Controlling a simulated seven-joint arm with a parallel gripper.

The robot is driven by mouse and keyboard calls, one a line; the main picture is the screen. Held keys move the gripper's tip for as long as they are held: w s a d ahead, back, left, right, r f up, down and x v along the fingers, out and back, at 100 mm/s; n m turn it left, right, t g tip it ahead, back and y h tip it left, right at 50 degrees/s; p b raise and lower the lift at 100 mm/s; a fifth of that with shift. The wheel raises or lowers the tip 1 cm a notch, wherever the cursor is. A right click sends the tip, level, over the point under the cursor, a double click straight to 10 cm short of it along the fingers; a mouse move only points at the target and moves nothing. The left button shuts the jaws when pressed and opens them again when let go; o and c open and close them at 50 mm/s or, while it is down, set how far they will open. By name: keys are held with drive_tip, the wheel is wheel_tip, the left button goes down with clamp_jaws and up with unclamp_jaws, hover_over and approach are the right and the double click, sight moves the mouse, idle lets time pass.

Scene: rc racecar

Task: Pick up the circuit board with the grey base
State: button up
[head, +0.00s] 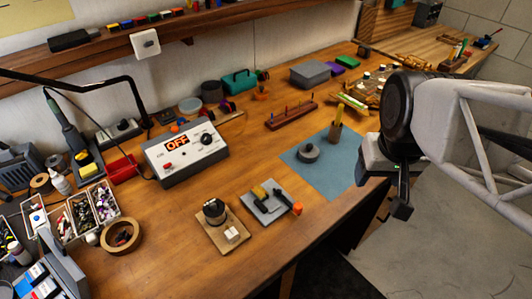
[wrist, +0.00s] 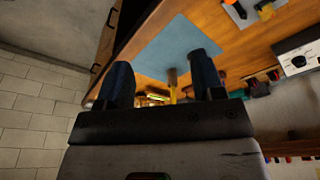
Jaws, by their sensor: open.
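The circuit board with the grey base (head: 256,213) lies flat on the wooden workbench, right of centre-bottom in the head view. A yellow part and an orange-tipped dark part sit on it. It shows partly at the top edge of the wrist view (wrist: 238,15). A similar board with a tan base (head: 216,239) lies to its left, with a dark round part and a white block on it. My gripper (wrist: 161,76) is open and empty in the wrist view, its two dark fingers apart. In the head view it hangs beyond the bench's right edge, well apart from the board.
The bench in front of the boards is clear.

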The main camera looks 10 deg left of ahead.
drive_tip(key=w+a+f+n+g, duration=0.1)
drive_tip(key=w+a+f+n, duration=0.35)
drive_tip(key=w+a, duration=0.55)
drive_tip(key=n+g, duration=0.1)
drive_tip(key=n, duration=0.3)
hover_over(255, 187)
wheel_tip(255, 187, down, 7)
drive_tip(key=shift+f, duration=0.1)
drive_tip(key=shift+f, duration=1.25)
drive_tip(key=shift+f, duration=2.6)
